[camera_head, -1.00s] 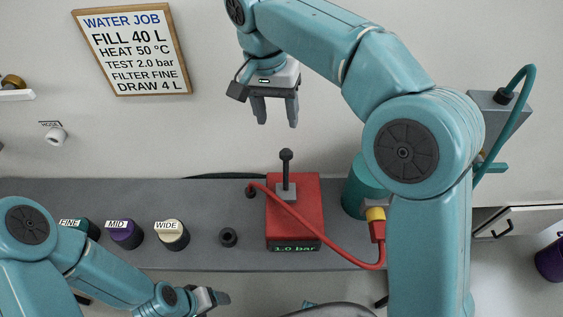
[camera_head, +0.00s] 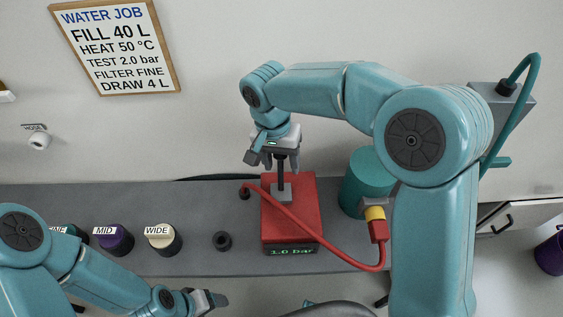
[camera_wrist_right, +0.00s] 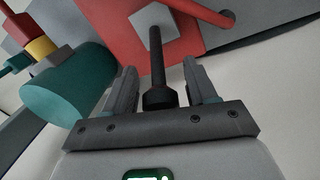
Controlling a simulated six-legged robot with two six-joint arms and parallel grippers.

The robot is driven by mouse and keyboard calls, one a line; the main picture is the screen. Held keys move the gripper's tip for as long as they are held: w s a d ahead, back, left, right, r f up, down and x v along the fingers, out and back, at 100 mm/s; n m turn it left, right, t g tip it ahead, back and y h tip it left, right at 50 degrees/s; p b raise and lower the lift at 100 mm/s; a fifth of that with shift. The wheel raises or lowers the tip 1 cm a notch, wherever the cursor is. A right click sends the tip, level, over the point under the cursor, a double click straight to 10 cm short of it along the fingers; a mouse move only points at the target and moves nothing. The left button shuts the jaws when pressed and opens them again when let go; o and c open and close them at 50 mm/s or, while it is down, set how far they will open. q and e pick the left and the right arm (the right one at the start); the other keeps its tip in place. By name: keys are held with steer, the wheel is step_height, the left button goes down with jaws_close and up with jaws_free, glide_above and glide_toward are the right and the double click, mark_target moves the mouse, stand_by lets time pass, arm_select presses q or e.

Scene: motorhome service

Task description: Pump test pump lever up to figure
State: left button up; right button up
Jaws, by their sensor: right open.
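The red test pump (camera_head: 290,218) stands on the grey bench, and its display reads 1.0 bar. Its black lever (camera_head: 281,172) stands upright from a grey block on top; it also shows in the right wrist view (camera_wrist_right: 156,60). My right gripper (camera_head: 281,165) is open above the pump, with its fingers on either side of the lever's knob. In the right wrist view the knob (camera_wrist_right: 159,98) sits between the two fingers, with gaps at both sides. My left gripper (camera_head: 212,300) is low at the front of the bench; its jaw state is unclear.
The job board (camera_head: 115,45) on the wall reads TEST 2.0 bar. Filter caps MID (camera_head: 115,240) and WIDE (camera_head: 163,240) stand left on the bench (camera_head: 210,205).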

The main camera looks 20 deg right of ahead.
steer(key=shift+d+f, duration=0.1)
steer(key=shift+f, duration=0.3)
steer(key=shift+s, duration=0.2)
steer(key=shift+w+f, duration=0.1)
steer(key=shift+w, duration=0.05)
steer(key=c, duration=0.7)
jaws_close()
steer(key=shift+f+b, duration=0.1)
steer(key=shift+b, duration=0.6)
steer(key=s+t+h+b, duration=0.1)
steer(key=t+b, duration=0.2)
steer(key=b, duration=0.4)
steer(key=s+a+t+b, duration=0.1)
steer(key=s+t+b, duration=0.1)
steer(key=b, duration=0.6)
steer(key=s+t+h+b, duration=0.1)
steer(key=s+t+b, duration=0.1)
steer(key=b, duration=0.6)
steer(key=shift+s+a+r+m+t+h, duration=0.25)
steer(key=shift+a+m+t+h, duration=0.1)
steer(key=shift+t, duration=0.55)
steer(key=shift+s+r+t+b, duration=0.15)
steer(key=shift+t+b, duration=0.25)
steer(key=shift+b, duration=0.55)
